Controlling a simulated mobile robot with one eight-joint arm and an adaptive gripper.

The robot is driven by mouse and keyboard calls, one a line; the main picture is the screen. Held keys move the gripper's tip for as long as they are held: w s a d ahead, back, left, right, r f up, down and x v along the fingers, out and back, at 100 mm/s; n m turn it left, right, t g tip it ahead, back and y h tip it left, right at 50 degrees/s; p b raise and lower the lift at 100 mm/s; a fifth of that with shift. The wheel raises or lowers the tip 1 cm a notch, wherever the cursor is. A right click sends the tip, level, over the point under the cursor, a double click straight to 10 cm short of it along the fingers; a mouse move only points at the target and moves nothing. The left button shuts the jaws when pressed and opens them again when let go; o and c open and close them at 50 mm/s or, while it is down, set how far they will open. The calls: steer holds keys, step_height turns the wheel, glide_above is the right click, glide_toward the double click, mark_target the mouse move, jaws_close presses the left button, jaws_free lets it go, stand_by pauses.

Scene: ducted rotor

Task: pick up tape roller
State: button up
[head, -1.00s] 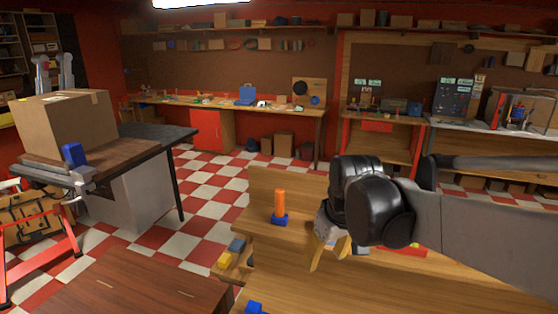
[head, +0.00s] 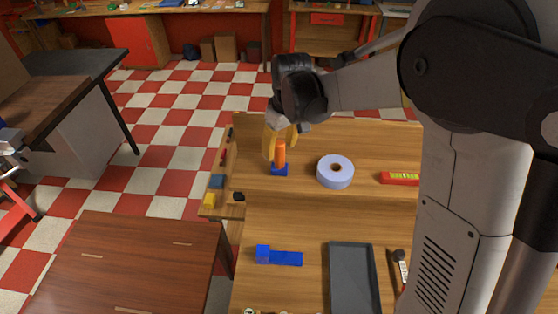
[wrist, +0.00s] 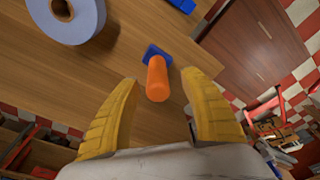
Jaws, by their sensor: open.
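An orange cylinder (head: 280,155) stands upright on a blue base (head: 280,171) on the wooden workbench. A thick pale lavender ring, like a roll of tape (head: 335,172), lies flat to its right. I cannot tell for sure which of these is called the tape roller. My gripper (head: 280,146) is open, with its yellow fingers pointing down at the upper part of the orange cylinder. In the wrist view the orange cylinder (wrist: 157,80) lies in the gap between the fingertips, with its blue base (wrist: 156,53) beyond. The lavender ring (wrist: 72,18) is outside the fingers. Contact is not visible.
A blue part (head: 278,256), a dark grey tray (head: 353,280) and a hammer-like tool (head: 400,270) lie on the nearer bench surface. A red and yellow item (head: 399,178) lies right of the ring. Yellow and blue blocks (head: 210,198) sit at the left edge.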

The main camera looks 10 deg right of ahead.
mark_target(278, 156)
steer(key=f, duration=0.2)
steer(key=w+f, duration=0.1)
steer(key=f, duration=0.1)
steer(key=shift+a+f+p, duration=0.15)
steer(key=shift+f+p, duration=0.15)
steer(key=shift+p, duration=0.1)
jaws_close()
